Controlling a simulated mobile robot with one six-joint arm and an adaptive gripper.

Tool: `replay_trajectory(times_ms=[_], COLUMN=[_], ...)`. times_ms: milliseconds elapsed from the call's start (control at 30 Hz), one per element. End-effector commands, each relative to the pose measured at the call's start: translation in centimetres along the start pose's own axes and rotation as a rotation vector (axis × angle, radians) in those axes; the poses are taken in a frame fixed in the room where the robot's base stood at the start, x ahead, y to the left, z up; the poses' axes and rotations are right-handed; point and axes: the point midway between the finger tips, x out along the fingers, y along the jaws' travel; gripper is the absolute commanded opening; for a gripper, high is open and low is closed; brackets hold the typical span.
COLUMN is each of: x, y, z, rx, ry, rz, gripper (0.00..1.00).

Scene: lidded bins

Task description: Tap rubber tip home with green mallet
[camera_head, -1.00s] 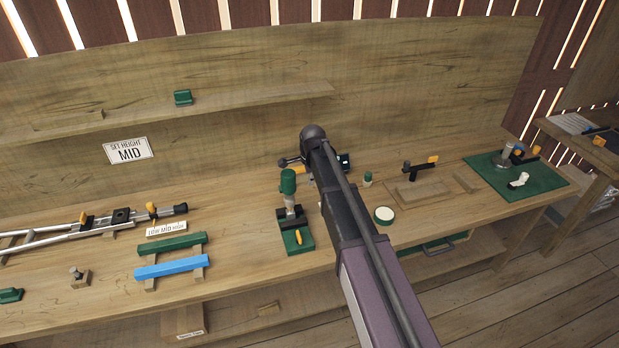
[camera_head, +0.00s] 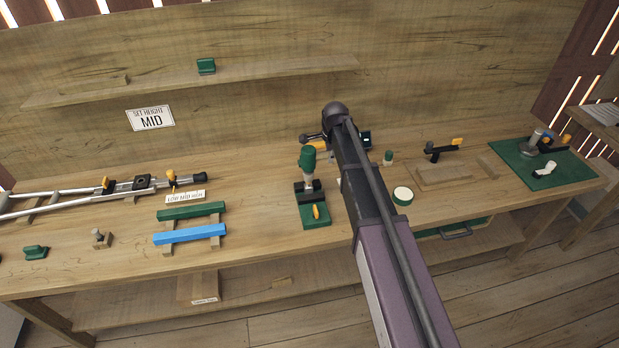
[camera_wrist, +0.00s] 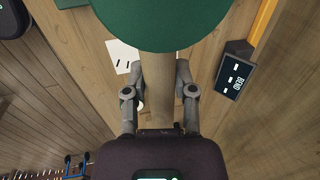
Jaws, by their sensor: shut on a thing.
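My gripper (camera_wrist: 160,88) is shut on the wooden handle (camera_wrist: 158,75) of the green mallet in the wrist view. The mallet's round green head (camera_wrist: 158,20) fills the top middle, beyond the fingers. A dark tip (camera_head: 200,177) sits on the end of a grey tubular frame (camera_head: 120,191) lying at left. I cannot tell which of these is the rubber tip.
A black block marked BEND (camera_wrist: 233,82) with an orange bar is right of the mallet. A green bar (camera_head: 190,212) and blue bar (camera_head: 190,234) lie on supports. A pale-topped green disc (camera_head: 402,195) and a green mat (camera_head: 544,165) are to the right.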

Motion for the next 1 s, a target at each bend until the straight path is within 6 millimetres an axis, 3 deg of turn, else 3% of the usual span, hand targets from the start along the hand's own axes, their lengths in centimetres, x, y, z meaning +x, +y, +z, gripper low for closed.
replay_trajectory(times_ms=[33,200,733,1000], x=[1.1,2.6,-1.2,-1.6], y=[0.2,0.5,-0.2,-0.3], z=[0.0,0.0,0.0,0.0], rx=[0.000,0.000,0.000,0.000], ry=[0.000,0.000,0.000,0.000], rz=[0.000,0.000,0.000,0.000], gripper=[0.00,0.00,0.00,0.00])
